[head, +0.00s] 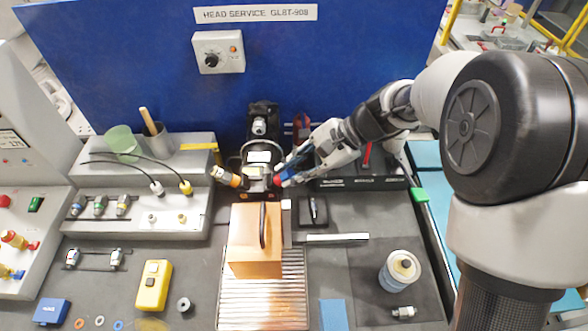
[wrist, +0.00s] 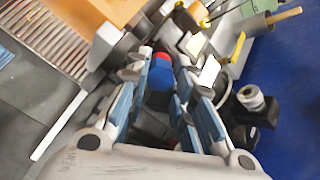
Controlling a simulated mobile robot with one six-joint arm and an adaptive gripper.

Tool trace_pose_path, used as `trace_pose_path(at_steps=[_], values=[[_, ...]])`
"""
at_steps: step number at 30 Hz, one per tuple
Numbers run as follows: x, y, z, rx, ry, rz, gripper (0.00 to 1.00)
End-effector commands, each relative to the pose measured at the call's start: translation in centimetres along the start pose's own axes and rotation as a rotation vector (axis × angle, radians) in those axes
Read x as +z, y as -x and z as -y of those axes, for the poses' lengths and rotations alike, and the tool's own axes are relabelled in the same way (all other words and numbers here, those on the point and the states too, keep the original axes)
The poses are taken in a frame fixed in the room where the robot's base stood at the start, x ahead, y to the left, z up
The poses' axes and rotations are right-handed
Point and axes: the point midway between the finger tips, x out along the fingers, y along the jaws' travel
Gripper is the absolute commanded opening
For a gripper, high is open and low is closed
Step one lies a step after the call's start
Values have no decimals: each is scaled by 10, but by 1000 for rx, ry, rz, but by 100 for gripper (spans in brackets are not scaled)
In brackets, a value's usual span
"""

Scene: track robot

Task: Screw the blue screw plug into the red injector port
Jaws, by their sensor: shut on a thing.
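My gripper (head: 300,168) is shut on the blue screw plug (head: 283,173). The plug is held level, its front end against the red injector port (head: 277,181) on the right side of the black and grey head unit. In the wrist view the blue plug (wrist: 160,80) sits between the two fingers (wrist: 163,88), with the red port (wrist: 161,56) right in front of it. The contact between plug and port is too small to judge, so I cannot tell how deep the plug sits.
An orange-brown block (head: 255,255) with a black handle stands on a ribbed plate in front of the head unit. A black tray (head: 360,183) lies under my gripper to the right. A blue panel (head: 330,60) rises behind. A round white-topped can (head: 400,270) stands at front right.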

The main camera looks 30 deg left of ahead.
Motion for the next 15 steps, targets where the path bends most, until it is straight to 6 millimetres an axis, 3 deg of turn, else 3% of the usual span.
trace_pose_path(at_steps=[15], values=[[2,2,0,1,-119,1,0]])
